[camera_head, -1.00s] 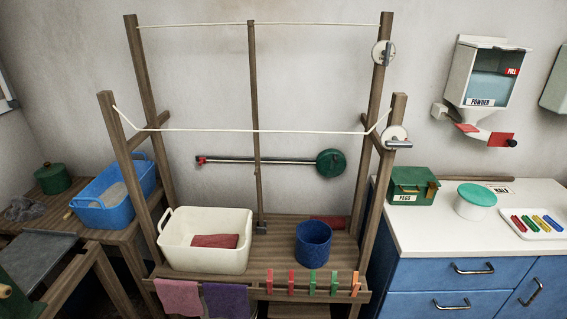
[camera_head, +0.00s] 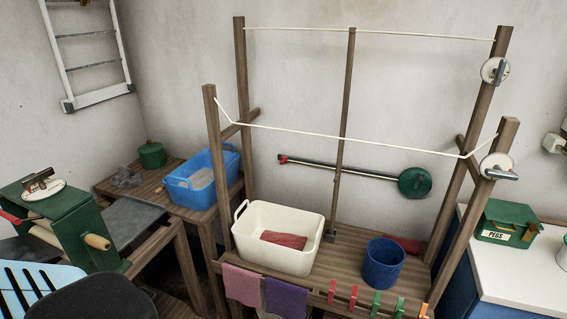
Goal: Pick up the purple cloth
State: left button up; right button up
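The purple cloth (camera_head: 285,299) hangs over the front rail of the wooden stand, just right of a pink cloth (camera_head: 241,285). Its lower edge runs close to the bottom of the head view.
A cream tub (camera_head: 276,254) holding a red cloth (camera_head: 284,240) and a blue bucket (camera_head: 382,263) stand on the wooden shelf. Several pegs (camera_head: 353,297) clip the front rail. Posts and lines rise around the shelf. A green wringer (camera_head: 75,228) stands at left.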

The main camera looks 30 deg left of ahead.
aim_at(287, 300)
jog(key=u, duration=1.05)
